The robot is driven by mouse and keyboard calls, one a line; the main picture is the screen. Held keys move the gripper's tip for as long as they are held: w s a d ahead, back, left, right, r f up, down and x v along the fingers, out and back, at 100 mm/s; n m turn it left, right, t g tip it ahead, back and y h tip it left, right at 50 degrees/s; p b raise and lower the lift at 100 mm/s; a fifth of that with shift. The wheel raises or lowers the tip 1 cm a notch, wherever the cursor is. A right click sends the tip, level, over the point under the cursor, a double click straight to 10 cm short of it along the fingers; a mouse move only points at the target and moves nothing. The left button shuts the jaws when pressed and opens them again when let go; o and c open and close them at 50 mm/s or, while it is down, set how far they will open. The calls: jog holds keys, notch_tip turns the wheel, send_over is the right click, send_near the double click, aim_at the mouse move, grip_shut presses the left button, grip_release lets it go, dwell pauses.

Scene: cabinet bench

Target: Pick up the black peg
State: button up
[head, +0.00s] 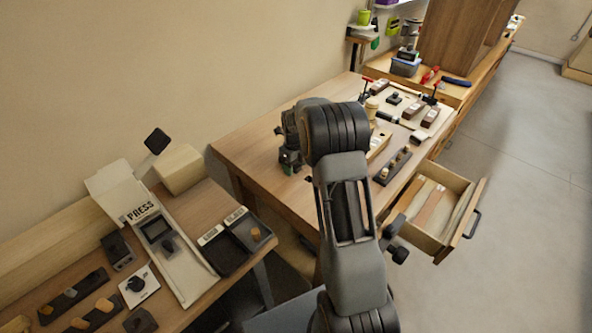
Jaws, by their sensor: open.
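No black peg can be picked out for certain. A dark rack (380,180) with several small upright pegs stands near the front edge of the wooden bench, right of my arm; the peg colours are too small to tell surely. My gripper (289,165) points down over the left part of the bench, partly hidden behind my arm. It is open, with nothing seen between its fingers, and is well left of the rack.
An open drawer (428,247) juts out from the bench at right. Tools and small blocks crowd the bench's back right. A PRESS device (160,236) and a black tray (232,262) stand on the left table. The bench's left part (250,145) is clear.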

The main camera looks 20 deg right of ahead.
jog(key=shift+c, duration=0.3)
jog(key=c, duration=1)
